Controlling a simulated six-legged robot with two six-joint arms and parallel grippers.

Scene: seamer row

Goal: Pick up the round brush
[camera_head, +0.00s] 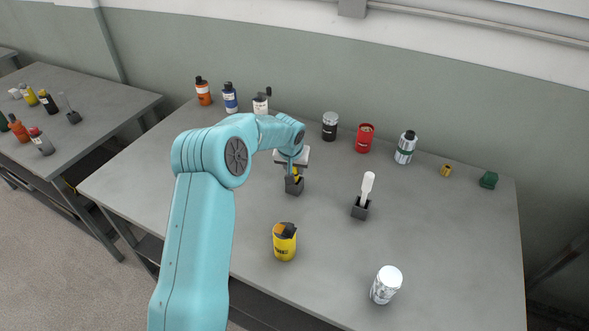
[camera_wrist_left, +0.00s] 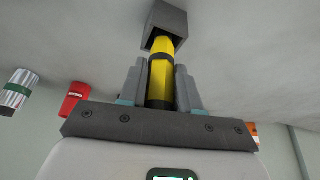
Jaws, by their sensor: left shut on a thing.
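The round brush (camera_wrist_left: 162,75) shows as a yellow handle with dark bands in the left wrist view. Its far end goes into a dark grey square holder (camera_wrist_left: 167,20), so its head is hidden. In the head view the holder (camera_head: 294,187) stands on the table with a bit of yellow (camera_head: 296,172) above it. My left gripper (camera_wrist_left: 160,88) is shut on the handle, one grey finger on each side. In the head view my left gripper (camera_head: 293,168) is directly above the holder. My right gripper is not in view.
A second holder (camera_head: 360,209) with a white tool (camera_head: 367,187) stands to the right. A yellow can (camera_head: 285,244) and a white can (camera_head: 386,284) stand nearer the front. Several bottles and cans line the back, including a red can (camera_head: 364,139). The table's right middle is clear.

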